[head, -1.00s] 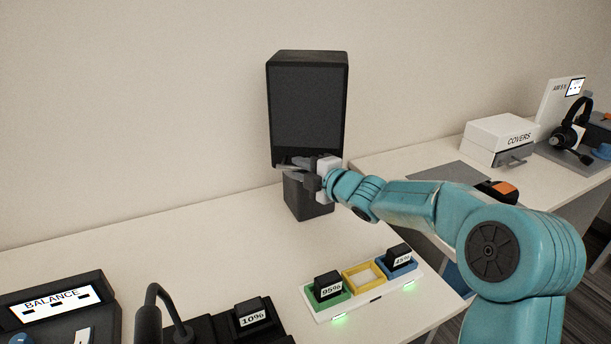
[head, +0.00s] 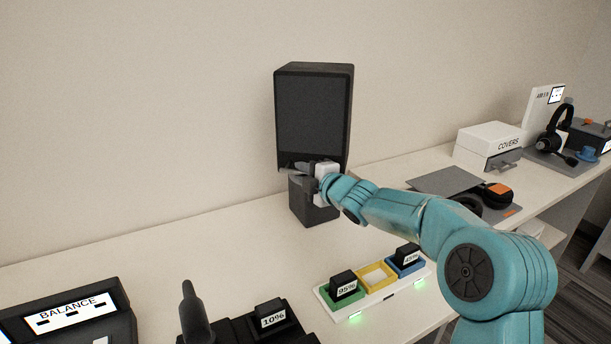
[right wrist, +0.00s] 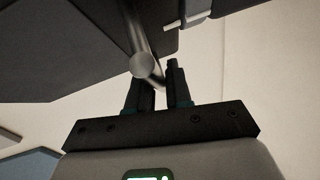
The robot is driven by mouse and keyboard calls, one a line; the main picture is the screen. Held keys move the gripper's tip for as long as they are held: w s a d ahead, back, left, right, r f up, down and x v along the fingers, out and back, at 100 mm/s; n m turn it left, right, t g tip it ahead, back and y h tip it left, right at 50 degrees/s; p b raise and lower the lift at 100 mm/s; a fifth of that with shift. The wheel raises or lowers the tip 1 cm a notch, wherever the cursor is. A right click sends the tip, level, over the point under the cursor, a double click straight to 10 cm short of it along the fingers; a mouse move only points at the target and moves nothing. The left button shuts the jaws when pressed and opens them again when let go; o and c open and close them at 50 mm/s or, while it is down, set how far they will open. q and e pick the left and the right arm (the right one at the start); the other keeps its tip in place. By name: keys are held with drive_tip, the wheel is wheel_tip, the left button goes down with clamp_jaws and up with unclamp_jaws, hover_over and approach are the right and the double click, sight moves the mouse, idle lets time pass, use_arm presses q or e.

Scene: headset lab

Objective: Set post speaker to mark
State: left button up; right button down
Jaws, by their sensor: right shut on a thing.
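The post speaker (head: 313,108) is a tall black box with a grey front, standing on a short dark post (head: 314,207) at the back of the white table, near the wall. My right gripper (head: 297,168) is at the speaker's lower edge, just above the post. In the right wrist view its fingers (right wrist: 160,85) are shut on a grey metal bar (right wrist: 150,70) below the speaker's dark underside. A small white pointer-like piece (right wrist: 190,22) shows above on a dark part. I cannot make out a mark clearly. My left gripper is not in view.
In front stand a white tray (head: 389,296) with green, yellow and blue slots, a 10% block (head: 271,315), a BALANCE console (head: 75,312) and a dark upright stalk (head: 191,310). A COVERS box (head: 490,146) and headset (head: 560,135) are at right. Table left of the post is clear.

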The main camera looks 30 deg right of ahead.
drive_tip(key=shift+a, duration=0.1)
idle(0.3)
drive_tip(key=c, duration=1.2)
unclamp_jaws()
drive_tip(key=shift+o, duration=0.2)
drive_tip(key=shift+s, duration=0.1)
drive_tip(key=s+d+r, duration=0.1)
drive_tip(key=s+r, duration=0.1)
drive_tip(key=s, duration=1.4)
drive_tip(key=shift+b, duration=0.3)
